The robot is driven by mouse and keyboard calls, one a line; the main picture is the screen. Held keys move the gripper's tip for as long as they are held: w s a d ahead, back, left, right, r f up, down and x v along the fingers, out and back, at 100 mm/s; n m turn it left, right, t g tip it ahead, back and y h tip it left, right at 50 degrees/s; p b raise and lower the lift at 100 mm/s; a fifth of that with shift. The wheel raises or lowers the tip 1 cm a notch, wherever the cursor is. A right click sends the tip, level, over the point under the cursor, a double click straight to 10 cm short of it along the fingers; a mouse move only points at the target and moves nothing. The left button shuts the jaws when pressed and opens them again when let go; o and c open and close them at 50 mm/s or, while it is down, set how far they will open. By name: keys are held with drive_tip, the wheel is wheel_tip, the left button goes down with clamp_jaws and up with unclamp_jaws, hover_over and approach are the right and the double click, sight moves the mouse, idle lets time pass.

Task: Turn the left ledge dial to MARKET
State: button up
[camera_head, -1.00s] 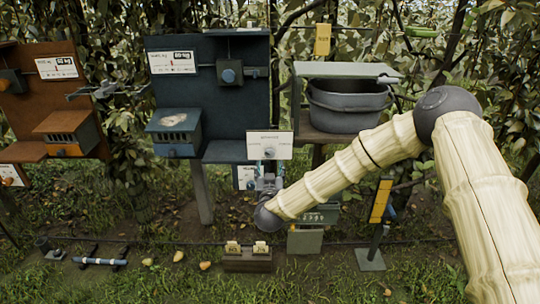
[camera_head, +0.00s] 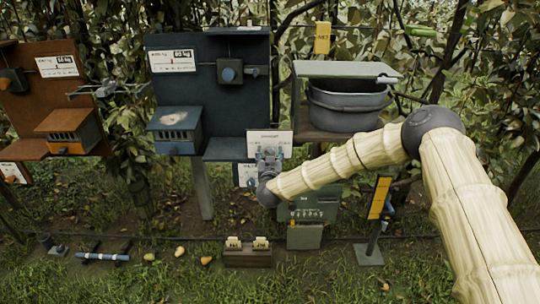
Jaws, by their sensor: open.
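My gripper (camera_head: 268,158) is at the end of my pale bamboo-like arm, in the middle of the head view. Its fingers are open and point up and away, in front of a small white dial card (camera_head: 284,138) at the right edge of the blue board's ledge (camera_head: 226,149). The gripper covers the lower middle of this card, so the knob and its pointer are hidden. I cannot tell whether the fingers touch it. Another white card (camera_head: 14,173) with an orange knob is at the far left, below the brown board. The word MARKET is not readable on either card.
A grey bucket (camera_head: 345,104) sits on a shelf right of the blue board (camera_head: 215,103). A yellow panel on a post (camera_head: 379,197) stands at the lower right. A small box with two tags (camera_head: 247,255) and several pears lie on the ground. Open grass is in front.

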drive_tip(key=c, duration=1)
drive_tip(key=shift+m+b, duration=0.3)
drive_tip(key=shift+b, duration=0.25)
drive_tip(key=shift+f+m+b, duration=0.15)
drive_tip(key=shift+m+b, duration=0.45)
drive_tip(key=shift+b, duration=0.15)
drive_tip(key=m+b, duration=0.3)
drive_tip(key=b, duration=0.1)
drive_tip(key=shift+f, duration=0.1)
drive_tip(key=m+b, duration=0.4)
drive_tip(key=shift+m, duration=0.3)
drive_tip(key=shift+r+m+b, duration=0.3)
drive_tip(key=shift+m+b, duration=0.9)
